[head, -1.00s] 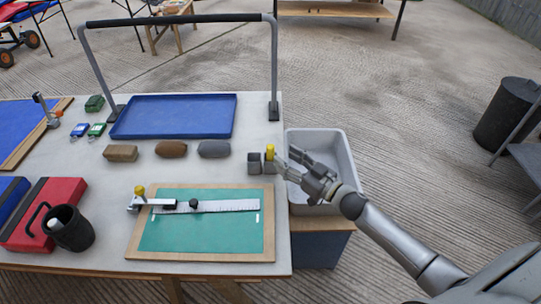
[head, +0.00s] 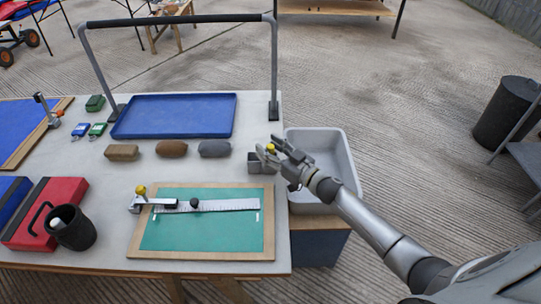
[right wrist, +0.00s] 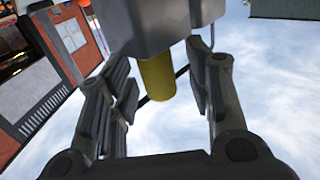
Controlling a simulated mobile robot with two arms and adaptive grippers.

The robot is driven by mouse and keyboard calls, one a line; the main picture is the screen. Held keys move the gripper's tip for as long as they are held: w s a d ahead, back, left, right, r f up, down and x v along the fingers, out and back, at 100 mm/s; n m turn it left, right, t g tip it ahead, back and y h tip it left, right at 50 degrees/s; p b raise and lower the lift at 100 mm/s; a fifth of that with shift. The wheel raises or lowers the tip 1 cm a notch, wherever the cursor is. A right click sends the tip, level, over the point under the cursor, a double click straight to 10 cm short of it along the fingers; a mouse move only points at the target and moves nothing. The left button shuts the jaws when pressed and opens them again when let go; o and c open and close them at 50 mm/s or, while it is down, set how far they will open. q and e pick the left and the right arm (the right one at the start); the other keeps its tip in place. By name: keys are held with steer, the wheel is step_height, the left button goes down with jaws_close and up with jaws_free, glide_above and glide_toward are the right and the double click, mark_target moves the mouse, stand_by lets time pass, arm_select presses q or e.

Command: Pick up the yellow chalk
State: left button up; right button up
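The yellow chalk (head: 270,148) stands in a small grey holder (head: 256,166) at the right edge of the table. My right gripper (head: 270,149) is open, with its fingertips on either side of the chalk in the head view. In the right wrist view the chalk (right wrist: 157,78) sticks out of the grey holder (right wrist: 150,25) between the two open fingers (right wrist: 160,92). A gap shows on both sides of it. The gripper hides part of the holder in the head view. My left gripper is not in view.
A grey bin (head: 343,165) is beside the table under my right forearm. A green board (head: 165,232) with a ruler and another yellow knob (head: 140,190) lies in front. Three blocks (head: 172,148) and a blue tray (head: 175,116) lie left. A metal frame (head: 276,70) rises behind.

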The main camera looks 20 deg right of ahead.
steer(key=c, duration=0.8)
steer(key=shift+r, duration=0.1)
